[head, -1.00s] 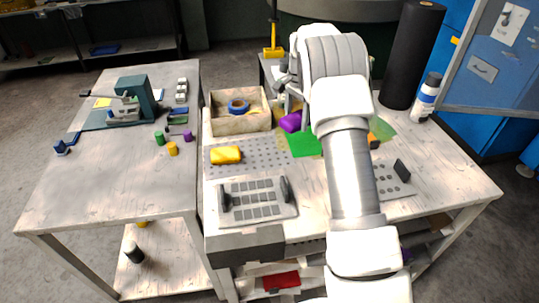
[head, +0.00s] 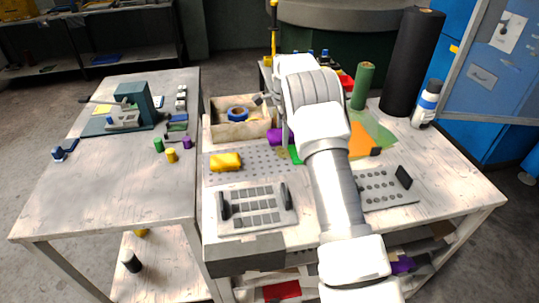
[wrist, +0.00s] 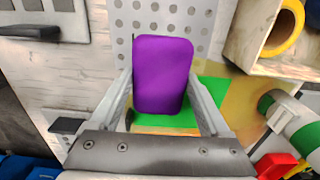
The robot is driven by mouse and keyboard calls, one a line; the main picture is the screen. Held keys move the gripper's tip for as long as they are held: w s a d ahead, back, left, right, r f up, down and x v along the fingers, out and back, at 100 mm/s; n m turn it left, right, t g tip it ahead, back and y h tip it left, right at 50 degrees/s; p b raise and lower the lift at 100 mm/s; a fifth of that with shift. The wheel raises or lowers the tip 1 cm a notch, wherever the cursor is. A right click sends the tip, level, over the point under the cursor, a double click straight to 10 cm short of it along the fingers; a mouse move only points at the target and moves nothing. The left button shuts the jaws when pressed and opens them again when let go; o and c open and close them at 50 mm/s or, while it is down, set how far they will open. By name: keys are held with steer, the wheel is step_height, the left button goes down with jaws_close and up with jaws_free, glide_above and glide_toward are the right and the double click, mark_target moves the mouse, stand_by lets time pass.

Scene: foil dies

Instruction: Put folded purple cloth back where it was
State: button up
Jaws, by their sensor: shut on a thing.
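The folded purple cloth (wrist: 163,75) is between the two fingers of my gripper (wrist: 161,90), which is shut on it. In the head view the purple cloth (head: 275,137) shows just left of my arm, near the back edge of the perforated plate (head: 240,165). In the wrist view it covers part of that plate and of a green sheet (wrist: 209,92). My arm hides most of the gripper in the head view. I cannot tell how high the cloth is above the surface.
A wooden box (head: 223,131) with a blue tape roll stands behind the plate. A green roll (head: 363,86), a black roll (head: 410,60) and a white bottle (head: 427,103) stand at the back right. A slotted die board (head: 255,217) lies in front.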

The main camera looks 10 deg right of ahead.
glide_above(270, 160)
step_height(270, 160, down, 3)
steer(key=shift+a+r, duration=0.1)
steer(key=shift+f, duration=2)
steer(key=shift+f, duration=0.15)
steer(key=o, duration=1.2)
steer(key=shift+c, duration=0.2)
